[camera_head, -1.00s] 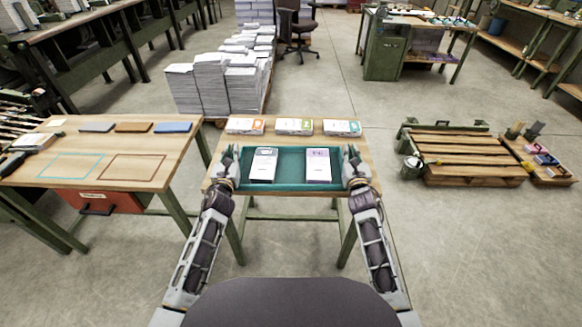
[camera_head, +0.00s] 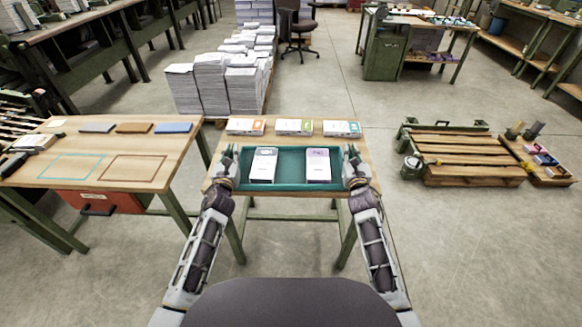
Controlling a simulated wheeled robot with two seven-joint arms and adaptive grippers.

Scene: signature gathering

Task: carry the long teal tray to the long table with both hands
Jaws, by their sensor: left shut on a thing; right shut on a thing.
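The long teal tray (camera_head: 291,172) is at the front part of a small wooden table (camera_head: 375,152) straight ahead. Two white stacks lie in it, a left stack (camera_head: 263,166) and a right stack (camera_head: 318,166) with a purple mark. My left gripper (camera_head: 228,166) is shut on the tray's left end. My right gripper (camera_head: 353,166) is shut on its right end. The fingertips are small and partly hidden by the hands. The tray looks level. I cannot tell whether it touches the table top.
Three stacks with coloured labels (camera_head: 294,127) line the small table's back edge. A longer table (camera_head: 185,148) with teal and brown outlines stands at left, a gap between. Paper piles (camera_head: 212,85) stand behind. A wooden pallet (camera_head: 470,160) lies at right. The floor between is clear.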

